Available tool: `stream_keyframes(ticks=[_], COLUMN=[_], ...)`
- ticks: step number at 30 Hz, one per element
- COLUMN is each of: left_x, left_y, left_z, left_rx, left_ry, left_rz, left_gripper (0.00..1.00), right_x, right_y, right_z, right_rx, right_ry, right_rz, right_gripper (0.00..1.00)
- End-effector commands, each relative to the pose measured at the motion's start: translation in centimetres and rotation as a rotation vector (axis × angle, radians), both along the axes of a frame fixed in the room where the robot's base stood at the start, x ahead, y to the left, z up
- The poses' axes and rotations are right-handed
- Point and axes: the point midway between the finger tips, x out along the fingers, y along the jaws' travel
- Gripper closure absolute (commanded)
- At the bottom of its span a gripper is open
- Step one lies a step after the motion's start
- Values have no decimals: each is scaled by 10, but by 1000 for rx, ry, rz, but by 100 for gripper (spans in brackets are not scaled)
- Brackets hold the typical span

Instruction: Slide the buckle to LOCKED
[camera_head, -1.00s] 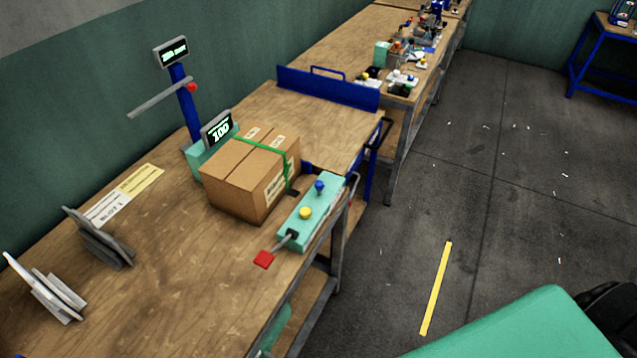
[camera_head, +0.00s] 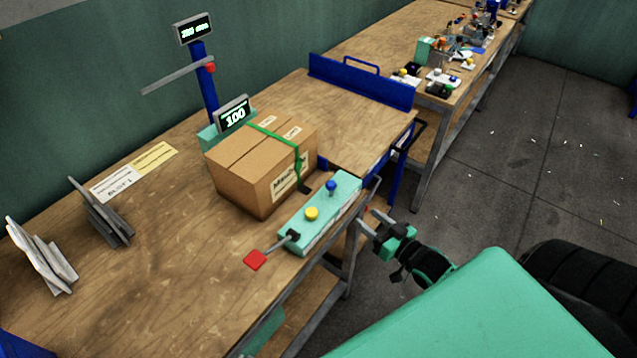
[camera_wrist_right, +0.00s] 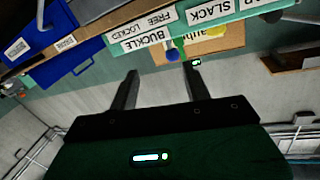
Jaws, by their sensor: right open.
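The green control box (camera_head: 325,212) sits at the table's front edge, with a blue knob (camera_head: 331,186), a yellow knob (camera_head: 312,214) and a red-ended lever (camera_head: 255,259). In the right wrist view, the box front (camera_wrist_right: 236,10) carries labels; the buckle label (camera_wrist_right: 143,38) stands beside FREE and LOCKED markings, and the blue knob (camera_wrist_right: 173,55) shows near it. Which marking the buckle is at, I cannot tell. My right gripper (camera_head: 370,226) is open and empty, just off the table edge, right of the box and apart from it. Its fingers (camera_wrist_right: 160,82) also show in the wrist view. My left gripper is not in view.
A cardboard box (camera_head: 260,165) with a green strap stands behind the control box. A display reading 100 (camera_head: 234,115) is behind it. A blue rail (camera_head: 360,80) and grey plates (camera_head: 100,213) stand on the table.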

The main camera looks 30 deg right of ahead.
Motion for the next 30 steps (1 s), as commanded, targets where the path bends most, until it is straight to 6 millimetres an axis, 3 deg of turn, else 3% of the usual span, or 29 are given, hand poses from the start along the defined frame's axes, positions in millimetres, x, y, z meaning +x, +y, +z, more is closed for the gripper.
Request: stream_keyframes(ticks=[3, 6, 11, 30], left_x=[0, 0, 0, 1], left_y=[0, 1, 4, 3], left_z=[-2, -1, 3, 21], left_rx=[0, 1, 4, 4], left_ry=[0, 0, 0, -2], left_rz=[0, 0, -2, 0], left_gripper=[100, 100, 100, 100], right_x=[2, 5, 19, 108], right_y=[6, 8, 10, 28], right_z=[22, 29, 29, 29], right_rx=[19, 24, 24, 23], right_ry=[-43, -55, -55, -54], right_rz=[22, 27, 25, 25], right_gripper=[51, 51, 51, 51])
